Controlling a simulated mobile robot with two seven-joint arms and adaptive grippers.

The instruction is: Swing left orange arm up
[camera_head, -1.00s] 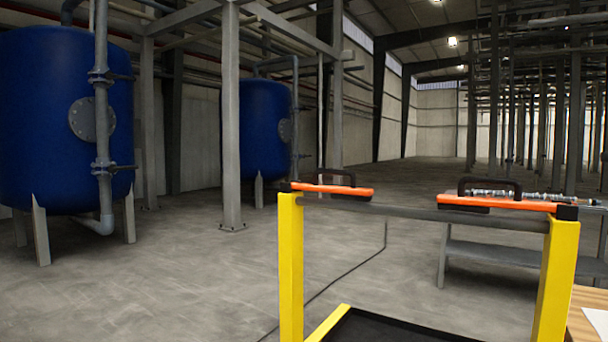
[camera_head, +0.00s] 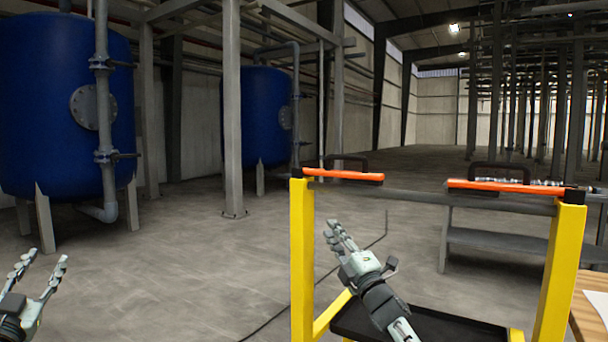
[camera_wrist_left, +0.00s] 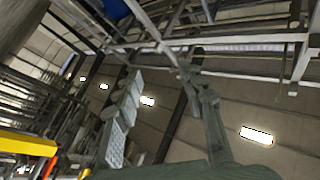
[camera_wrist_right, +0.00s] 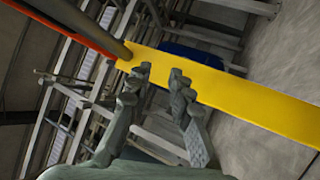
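The left orange arm (camera_head: 343,177) lies about level on top of the left yellow post (camera_head: 301,250), pointing right. It carries a black handle (camera_head: 347,160). The right orange arm (camera_head: 515,189) lies level on the right post, also with a black handle (camera_head: 497,170). My right gripper (camera_head: 333,236) is open and empty, below the left orange arm and right of the left post. A yellow post (camera_wrist_right: 240,88) and an orange bar (camera_wrist_right: 75,36) show past its fingers (camera_wrist_right: 160,72) in the right wrist view. My left gripper (camera_head: 45,262) is open and empty, far left of the frame.
A grey crossbar (camera_head: 420,199) joins the yellow posts, with a black tray (camera_head: 455,333) low between them. A grey bench (camera_head: 485,243) stands behind, and a wooden table (camera_head: 588,318) is at right. Blue tanks (camera_head: 50,110) stand at back left. Floor at left is clear.

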